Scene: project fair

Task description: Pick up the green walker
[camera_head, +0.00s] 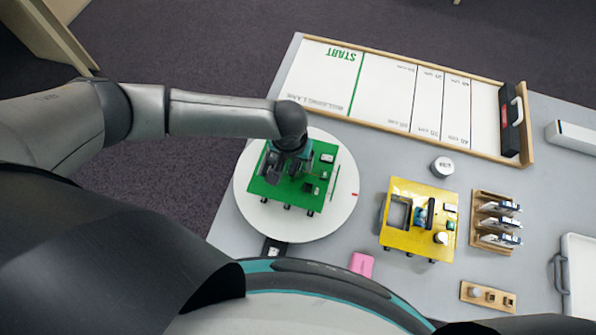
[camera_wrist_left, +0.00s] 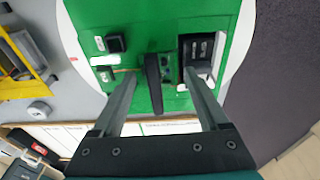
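The green walker (camera_head: 318,153) is a flat green board with small dark parts on top and short dark feet along its near edge. It sits on a white round disc (camera_head: 340,210) at the left of the table. My left gripper (camera_head: 283,165) is over the board and hides part of it. In the left wrist view the green board (camera_wrist_left: 85,15) lies below, and the open fingers (camera_wrist_left: 160,76) stand on either side of a dark upright piece (camera_wrist_left: 153,80). I cannot tell if the fingers touch the walker. My right gripper is not in view.
A yellow walker (camera_head: 396,240) stands right of the disc, with a small grey-white cylinder (camera_head: 442,166) behind it. A wooden rack (camera_head: 478,222) is farther right. A white marked track (camera_head: 390,85) lies at the back. A pink block (camera_head: 361,264) lies near the front.

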